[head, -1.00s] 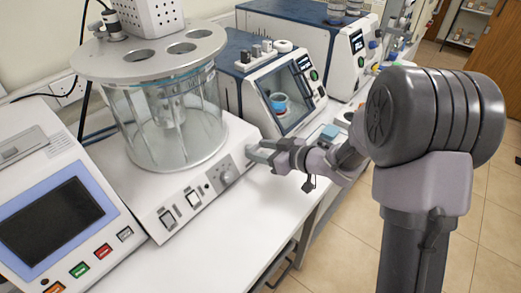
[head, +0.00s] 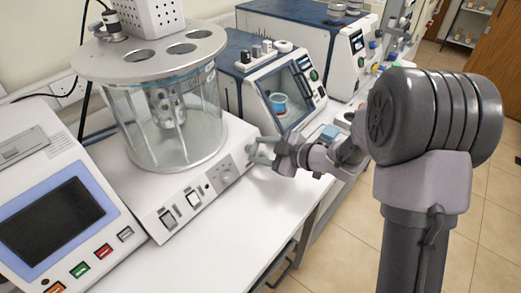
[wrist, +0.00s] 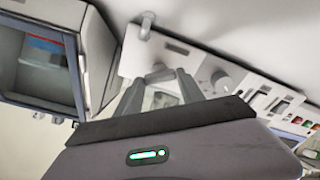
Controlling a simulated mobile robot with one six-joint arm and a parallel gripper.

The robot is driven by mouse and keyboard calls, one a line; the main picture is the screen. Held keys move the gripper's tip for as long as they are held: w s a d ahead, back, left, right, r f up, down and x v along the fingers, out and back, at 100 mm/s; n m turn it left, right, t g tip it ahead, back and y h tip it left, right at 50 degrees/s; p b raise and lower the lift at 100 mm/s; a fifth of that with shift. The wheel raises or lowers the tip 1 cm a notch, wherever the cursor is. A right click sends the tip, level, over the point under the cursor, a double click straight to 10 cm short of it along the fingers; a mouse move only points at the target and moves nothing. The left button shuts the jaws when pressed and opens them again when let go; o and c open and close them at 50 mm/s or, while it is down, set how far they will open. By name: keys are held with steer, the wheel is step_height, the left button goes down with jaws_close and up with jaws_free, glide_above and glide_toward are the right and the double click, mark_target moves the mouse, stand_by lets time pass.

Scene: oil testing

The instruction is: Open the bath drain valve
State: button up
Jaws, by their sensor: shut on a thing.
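The glass bath (head: 197,130) stands on its white base (head: 165,222), under a round metal lid with several holes. My gripper (head: 255,152) is at the right end of the base's front panel, right of the round knob (head: 226,175). In the wrist view my two fingers (wrist: 160,82) are closed on a small grey handle (wrist: 158,75), apparently the drain valve, close to the panel. A bent grey spout (wrist: 147,25) shows beyond it. The panel knob also shows in the wrist view (wrist: 222,81). The fingers hide part of the handle, so its exact angle is unclear.
A white instrument with a dark screen (head: 50,220) stands at the left. A blue and white cabinet with a window (head: 290,95) stands just right of the bath, close to my gripper. The white bench (head: 240,235) is clear in front of the base.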

steer(key=n, duration=0.5)
steer(key=shift+n+g+b, duration=0.3)
steer(key=shift+n+b, duration=0.05)
steer(key=shift+n, duration=0.05)
steer(key=n+b, duration=0.1)
steer(key=n, duration=0.4)
steer(key=shift+n, duration=0.3)
steer(key=o, duration=1.4)
steer(key=shift+c, duration=0.2)
steer(key=p+v, duration=0.6)
steer(key=v, duration=1.1)
steer(key=shift+r, duration=0.5)
